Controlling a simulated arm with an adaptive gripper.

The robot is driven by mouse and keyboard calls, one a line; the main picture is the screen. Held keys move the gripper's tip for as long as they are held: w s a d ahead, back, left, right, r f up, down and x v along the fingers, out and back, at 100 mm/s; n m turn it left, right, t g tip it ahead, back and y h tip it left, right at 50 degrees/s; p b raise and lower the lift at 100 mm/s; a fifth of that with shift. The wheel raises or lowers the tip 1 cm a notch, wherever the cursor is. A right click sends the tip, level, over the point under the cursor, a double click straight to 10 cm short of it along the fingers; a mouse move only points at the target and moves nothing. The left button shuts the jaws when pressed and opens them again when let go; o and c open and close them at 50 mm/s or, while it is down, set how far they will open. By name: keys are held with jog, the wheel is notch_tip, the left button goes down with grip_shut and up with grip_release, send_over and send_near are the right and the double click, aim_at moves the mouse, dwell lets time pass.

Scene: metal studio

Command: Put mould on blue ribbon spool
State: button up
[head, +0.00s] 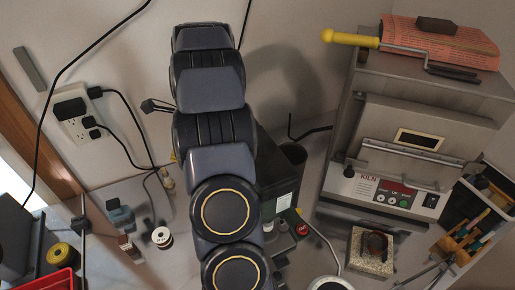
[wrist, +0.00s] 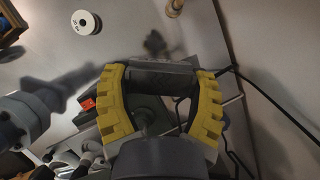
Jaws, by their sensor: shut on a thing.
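My gripper (wrist: 161,72) shows in the wrist view, its two yellow ribbed fingers closed on a dark grey block, which looks like the mould (wrist: 160,78). The block spans the gap between the fingertips. In the head view my arm hides the gripper and the block. A white-flanged spool (head: 162,237) lies on the table left of my arm. It also shows in the wrist view (wrist: 86,22), up and left of the gripper and apart from it. I cannot make out blue ribbon on it. A small blue object (head: 118,212) stands left of this spool.
A yellow spool (head: 61,255) sits at the left near a red bin (head: 55,281). The kiln (head: 395,190) stands at the right, with a yellow-handled tool (head: 350,39) on top. Cables hang from the wall outlet (head: 78,117). Some bare table lies around the white spool.

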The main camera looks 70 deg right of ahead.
jog(key=s+d+m+h, duration=0.1)
jog(key=s+d+m, duration=0.3)
jog(key=d, duration=0.4)
jog(key=s+d+f+m+g+h, duration=0.1)
jog(key=s+d+m+h, duration=0.1)
jog(key=s+d+m, duration=0.45)
jog(key=s+d+m+h, duration=0.1)
jog(key=s+d, duration=0.2)
jog(key=d, duration=0.6)
jog(key=f, duration=1)
jog(key=shift+w+a+f, duration=0.15)
jog(key=shift+w+f, duration=0.15)
jog(key=shift+w, duration=0.05)
jog(key=shift+f, duration=2.2)
jog(key=o, duration=1.1)
jog(key=shift+f, duration=0.15)
jog(key=shift+o, duration=0.2)
jog(key=v, duration=1.2)
